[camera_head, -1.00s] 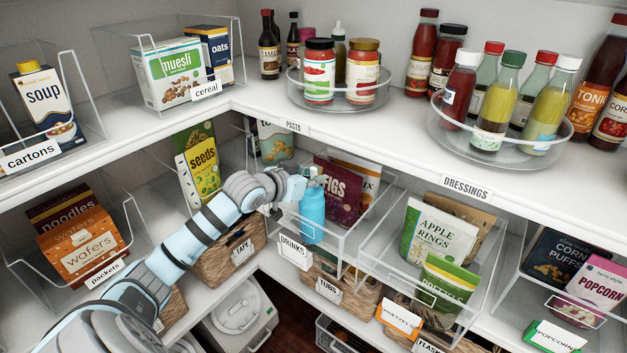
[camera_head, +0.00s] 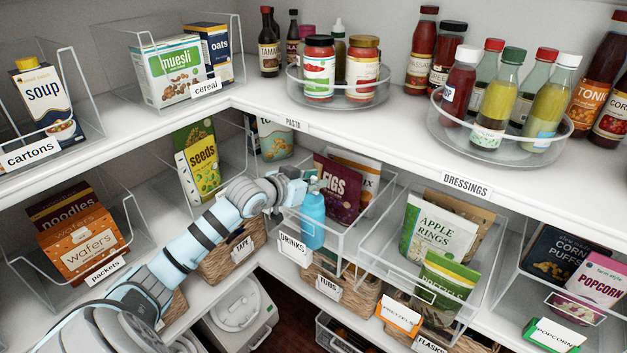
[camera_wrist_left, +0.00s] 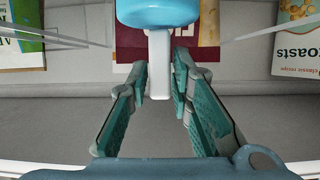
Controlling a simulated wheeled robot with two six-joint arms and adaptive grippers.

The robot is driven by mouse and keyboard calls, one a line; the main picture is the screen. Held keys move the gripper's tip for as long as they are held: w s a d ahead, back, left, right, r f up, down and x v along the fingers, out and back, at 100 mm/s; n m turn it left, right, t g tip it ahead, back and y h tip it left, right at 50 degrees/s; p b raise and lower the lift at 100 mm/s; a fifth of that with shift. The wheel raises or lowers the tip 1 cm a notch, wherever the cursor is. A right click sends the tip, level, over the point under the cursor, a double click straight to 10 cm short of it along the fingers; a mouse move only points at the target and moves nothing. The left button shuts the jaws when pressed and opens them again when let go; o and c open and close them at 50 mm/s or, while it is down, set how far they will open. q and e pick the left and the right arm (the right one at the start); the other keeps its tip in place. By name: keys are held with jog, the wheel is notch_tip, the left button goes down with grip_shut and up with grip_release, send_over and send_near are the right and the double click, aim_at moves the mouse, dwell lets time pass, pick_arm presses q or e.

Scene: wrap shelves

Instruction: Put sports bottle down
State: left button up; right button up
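The sports bottle (camera_head: 313,224) is blue and stands upright at the front of the clear bin labelled "drinks" (camera_head: 293,249), in front of a purple figs bag. My left gripper (camera_head: 311,184) is over its top. In the left wrist view the blue bottle top (camera_wrist_left: 158,12) and a white stem-like part (camera_wrist_left: 160,65) show. That part lies between the two green finger pads of my left gripper (camera_wrist_left: 162,72). Narrow gaps show on both sides, so the fingers look open around it. The bottle's base is partly hidden by the bin front. My right gripper is not in view.
The figs bag (camera_head: 338,190) stands close behind the bottle. The upper shelf edge (camera_head: 345,140) runs above my left gripper. A clear bin with apple rings (camera_head: 438,232) is to the right, a seeds box (camera_head: 197,160) to the left. Baskets labelled "tape" and "tubs" stand below.

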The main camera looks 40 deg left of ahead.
pick_arm(q)
jog(key=shift+o, duration=0.6)
jog(key=shift+r, duration=0.25)
jog(key=v, duration=0.3)
jog(key=p+v, duration=0.1)
jog(key=v, duration=0.2)
jog(key=shift+w+a+r, duration=0.15)
jog(key=shift+w+r, duration=0.1)
jog(key=shift+r, duration=0.15)
jog(key=p+v, duration=0.6)
jog(key=p, duration=0.3)
jog(key=shift+s+d+p, duration=0.25)
jog(key=shift+s+p, duration=0.05)
jog(key=shift+p, duration=0.05)
